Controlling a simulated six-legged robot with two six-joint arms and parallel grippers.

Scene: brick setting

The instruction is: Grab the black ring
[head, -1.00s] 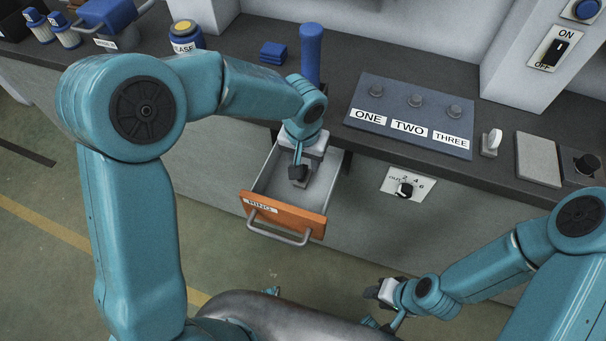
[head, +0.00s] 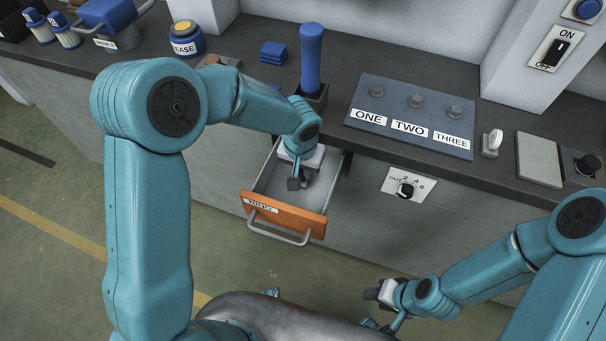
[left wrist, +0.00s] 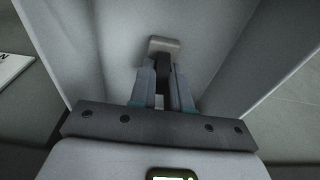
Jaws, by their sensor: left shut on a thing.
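The orange-fronted drawer (head: 285,216) is pulled out below the counter. My left gripper (head: 298,182) reaches down inside it, with its dark fingertips low in the drawer. In the left wrist view my left gripper (left wrist: 163,80) is shut on a dark thing, seen as a narrow black strip, the black ring (left wrist: 163,69). Its round shape does not show, as the fingers cover most of it. My right gripper (head: 382,292) hangs low at the bottom right, away from the drawer; its finger opening is too small to judge.
A dial (head: 405,190) sits on the front face right of the drawer. The drawer walls are close around my left gripper.

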